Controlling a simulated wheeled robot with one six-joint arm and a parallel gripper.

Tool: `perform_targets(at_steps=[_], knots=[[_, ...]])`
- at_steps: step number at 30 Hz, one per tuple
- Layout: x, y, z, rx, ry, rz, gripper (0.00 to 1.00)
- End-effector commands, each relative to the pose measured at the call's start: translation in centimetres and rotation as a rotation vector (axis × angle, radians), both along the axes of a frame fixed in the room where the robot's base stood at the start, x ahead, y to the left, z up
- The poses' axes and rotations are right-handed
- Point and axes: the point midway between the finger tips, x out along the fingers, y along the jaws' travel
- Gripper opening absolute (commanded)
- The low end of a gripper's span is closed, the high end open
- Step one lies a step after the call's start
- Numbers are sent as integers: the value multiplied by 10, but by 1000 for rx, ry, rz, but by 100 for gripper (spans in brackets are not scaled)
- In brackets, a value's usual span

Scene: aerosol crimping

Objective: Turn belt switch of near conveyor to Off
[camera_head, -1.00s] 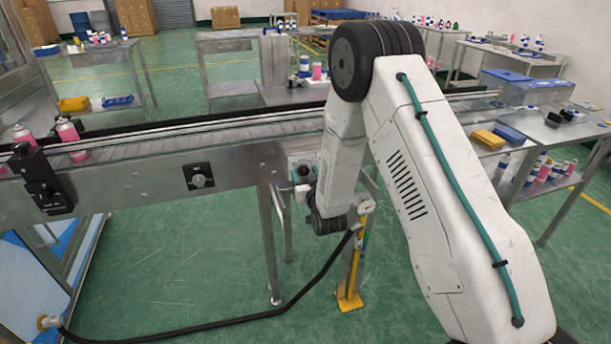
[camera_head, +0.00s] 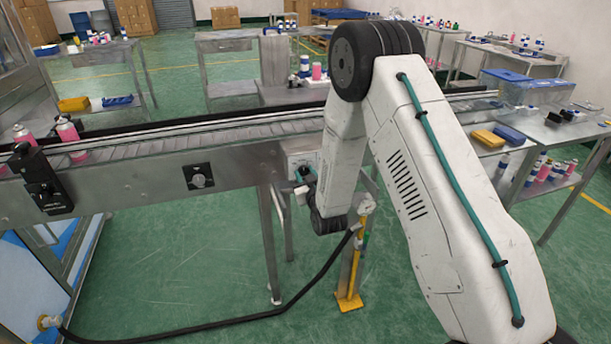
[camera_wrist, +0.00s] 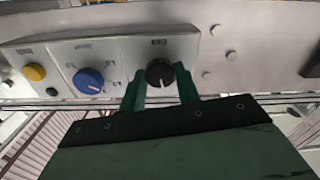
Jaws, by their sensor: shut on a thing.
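The near conveyor (camera_head: 125,188) runs across the head view. Its control box (camera_head: 298,158) is under the belt, behind my wrist. In the wrist view the box face (camera_wrist: 120,62) carries a black knob (camera_wrist: 160,73), a blue knob (camera_wrist: 88,81) and a yellow button (camera_wrist: 34,72). The small labels above them are too blurred to read surely. My gripper (camera_wrist: 160,85) has its green fingers on both sides of the black knob and is shut on it. The knob's pale pointer mark faces down toward the gripper. In the head view my gripper (camera_head: 304,180) is partly hidden.
A dark switch plate (camera_head: 199,177) is on the conveyor's side. Pink bottles (camera_head: 67,130) stand on the belt at left. A yellow post (camera_head: 349,285) and a black hose (camera_head: 250,318) are below my wrist. Open green floor lies in front.

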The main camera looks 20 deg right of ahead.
Motion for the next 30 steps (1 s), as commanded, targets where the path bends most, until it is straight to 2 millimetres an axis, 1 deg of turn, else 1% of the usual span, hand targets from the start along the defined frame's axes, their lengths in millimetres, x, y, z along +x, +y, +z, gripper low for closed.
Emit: perform_targets(at_steps=[9,18,24,30], knots=[[0,0,0,-284,-1,0,9],[0,1,0,-520,-1,1,9],[0,1,0,-624,-1,2,9],[0,1,0,-680,-1,2,9]])
